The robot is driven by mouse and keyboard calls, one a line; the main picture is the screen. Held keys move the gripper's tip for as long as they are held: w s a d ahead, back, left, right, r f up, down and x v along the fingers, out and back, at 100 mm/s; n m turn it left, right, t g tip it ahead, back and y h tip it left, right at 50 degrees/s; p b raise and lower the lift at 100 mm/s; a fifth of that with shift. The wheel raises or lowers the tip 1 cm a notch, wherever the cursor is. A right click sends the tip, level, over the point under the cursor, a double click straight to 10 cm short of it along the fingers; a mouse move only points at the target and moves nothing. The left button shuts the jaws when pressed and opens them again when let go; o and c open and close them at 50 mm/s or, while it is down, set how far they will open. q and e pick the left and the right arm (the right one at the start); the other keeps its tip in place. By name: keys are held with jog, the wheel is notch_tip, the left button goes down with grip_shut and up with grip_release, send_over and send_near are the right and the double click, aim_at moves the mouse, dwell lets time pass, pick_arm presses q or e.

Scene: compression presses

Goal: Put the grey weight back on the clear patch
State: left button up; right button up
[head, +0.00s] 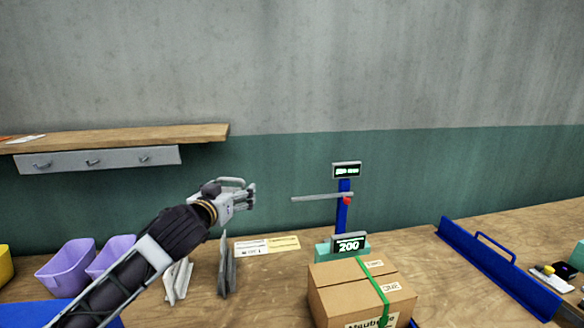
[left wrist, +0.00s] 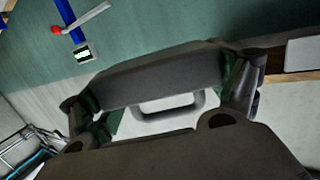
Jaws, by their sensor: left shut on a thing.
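My left gripper (head: 246,196) is raised above the table in the head view, left of the blue post. It is shut on a grey thing with a loop handle (head: 232,182), which I take to be the grey weight. The handle (left wrist: 165,112) shows between the fingers in the left wrist view; my gripper hides most of the rest. The wooden table (head: 215,308) has bare wood around the cards, but I cannot tell which part is the clear patch. My right gripper is not in view.
A blue post (head: 342,212) with a grey arm stands behind a display reading 200 (head: 349,244). A strapped carton (head: 340,292) is in front. A white card (head: 251,248), a yellow card (head: 284,242), purple bins (head: 66,270) and a blue barrier (head: 490,262) are nearby.

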pick_arm(q)
jog(key=shift+s+a+f+n+y, duration=0.4)
jog(key=shift+s+a+f, duration=0.6)
jog(key=shift+s+f, duration=3.3)
jog(key=shift+s+a+f+n+y, duration=0.25)
jog(key=shift+s+a+f+y, duration=0.45)
jog(key=shift+f, duration=7.1)
jog(key=shift+s+a+f+n+y, duration=0.35)
jog(key=shift+s+a+f, duration=1.6)
jog(key=shift+f, duration=4.1)
jog(key=shift+s+d, duration=0.65)
jog(key=shift+d, duration=0.05)
jog(key=shift+d, duration=0.1)
